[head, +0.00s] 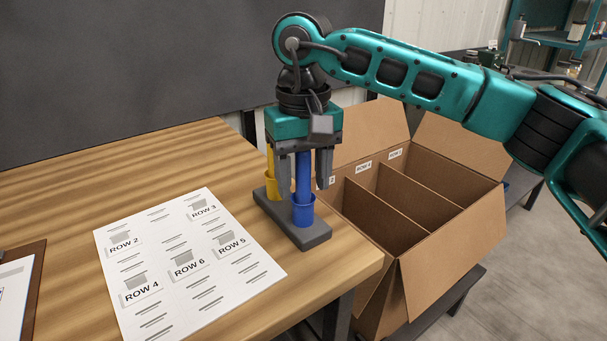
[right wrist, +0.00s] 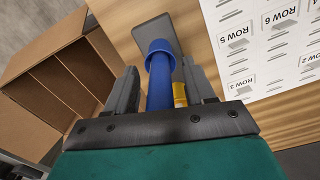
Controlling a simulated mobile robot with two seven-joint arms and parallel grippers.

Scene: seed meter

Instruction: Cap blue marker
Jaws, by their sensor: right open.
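The blue marker (head: 303,172) stands upright with its lower end at the blue cap (head: 303,211), which sits on a dark grey stand (head: 312,236) near the table's right edge. My right gripper (head: 303,189) points straight down over it, open, with one finger on each side of the marker. In the right wrist view the marker (right wrist: 158,95) lies between the open fingers, and the wider cap (right wrist: 160,50) shows beyond it. How deep the marker's tip sits in the cap is hidden. My left gripper is not in view.
A yellow marker in a yellow cap (head: 272,187) stands beside the blue one, partly behind a finger. A printed sheet with row labels (head: 187,265) lies left on the wooden table (head: 55,190). An open cardboard box with dividers (head: 450,245) stands to the right.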

